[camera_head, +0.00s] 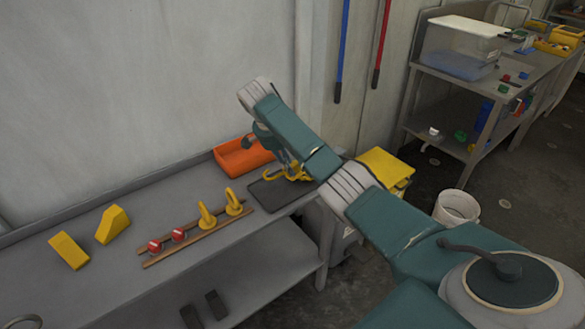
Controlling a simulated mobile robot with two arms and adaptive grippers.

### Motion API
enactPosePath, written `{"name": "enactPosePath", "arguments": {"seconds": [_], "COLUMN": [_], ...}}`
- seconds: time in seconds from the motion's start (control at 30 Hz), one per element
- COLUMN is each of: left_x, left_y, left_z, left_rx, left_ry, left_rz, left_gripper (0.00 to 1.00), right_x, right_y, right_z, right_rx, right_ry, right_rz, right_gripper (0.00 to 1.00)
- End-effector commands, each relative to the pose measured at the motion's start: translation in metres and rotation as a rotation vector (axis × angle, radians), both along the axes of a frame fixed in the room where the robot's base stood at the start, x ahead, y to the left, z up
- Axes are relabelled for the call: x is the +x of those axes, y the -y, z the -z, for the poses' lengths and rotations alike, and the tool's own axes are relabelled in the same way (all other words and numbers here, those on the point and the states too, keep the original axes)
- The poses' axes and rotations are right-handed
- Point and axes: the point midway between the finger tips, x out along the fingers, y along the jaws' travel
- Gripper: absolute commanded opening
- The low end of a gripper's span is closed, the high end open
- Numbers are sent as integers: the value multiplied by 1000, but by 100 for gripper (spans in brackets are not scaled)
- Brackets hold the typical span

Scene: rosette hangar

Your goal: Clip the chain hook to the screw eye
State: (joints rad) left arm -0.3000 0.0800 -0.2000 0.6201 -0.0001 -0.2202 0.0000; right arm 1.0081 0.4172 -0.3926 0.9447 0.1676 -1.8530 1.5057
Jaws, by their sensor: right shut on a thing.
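My right gripper (287,160) is over the dark mat (265,196) near the right end of the bench, partly hidden behind my own arm. It is shut on a yellow piece (297,174) that looks like the chain hook, held at or just above the mat; I cannot tell if it touches. No chain can be made out. My left gripper is not in view.
Yellow blocks (69,251) lie at the left of the grey bench (140,207). An orange tray (232,160) is against the wall behind the mat. A white bucket (456,208) stands on the floor at right.

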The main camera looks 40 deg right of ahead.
Motion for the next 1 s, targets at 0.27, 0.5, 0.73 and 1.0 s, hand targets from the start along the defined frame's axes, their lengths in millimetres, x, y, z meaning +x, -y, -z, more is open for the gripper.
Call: {"name": "enactPosePath", "arguments": {"seconds": [0.27, 0.5, 0.73, 1.0], "left_x": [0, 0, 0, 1], "left_y": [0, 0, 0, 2], "left_z": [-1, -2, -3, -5], "left_rx": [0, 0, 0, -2], "left_ry": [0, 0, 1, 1], "left_rz": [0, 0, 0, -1], "left_gripper": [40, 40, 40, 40], "right_x": [0, 1, 2, 2], "right_y": [0, 2, 3, 3], "right_z": [3, 23, 31, 30], "right_rx": [7, 56, 77, 77], "right_ry": [1, 3, 7, 6], "right_rz": [-2, -14, -21, -22], "right_gripper": [0, 0, 0, 0]}}
